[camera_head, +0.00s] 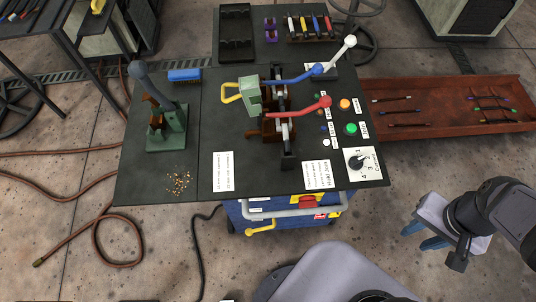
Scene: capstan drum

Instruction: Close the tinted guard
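A pale green, tinted-looking guard (250,97) with a yellow loop handle (231,92) stands on the left side of the capstan machine (281,118) on the dark bench. I take it for the tinted guard; its hinge and exact angle are too small to tell. Levers with a blue handle (295,77), a red handle (300,108) and a white knob (349,41) reach out to its right. My gripper (423,237) is at the lower right, off the bench and far from the guard. Its two blue fingers look apart, with nothing between them.
A green lever press (166,130) with metal chips beside it stands on the left of the bench (205,175). Buttons and a rotary dial (360,163) sit at the right edge. A rusty tray (450,105) with tools lies right, and a blue cart (285,213) stands below.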

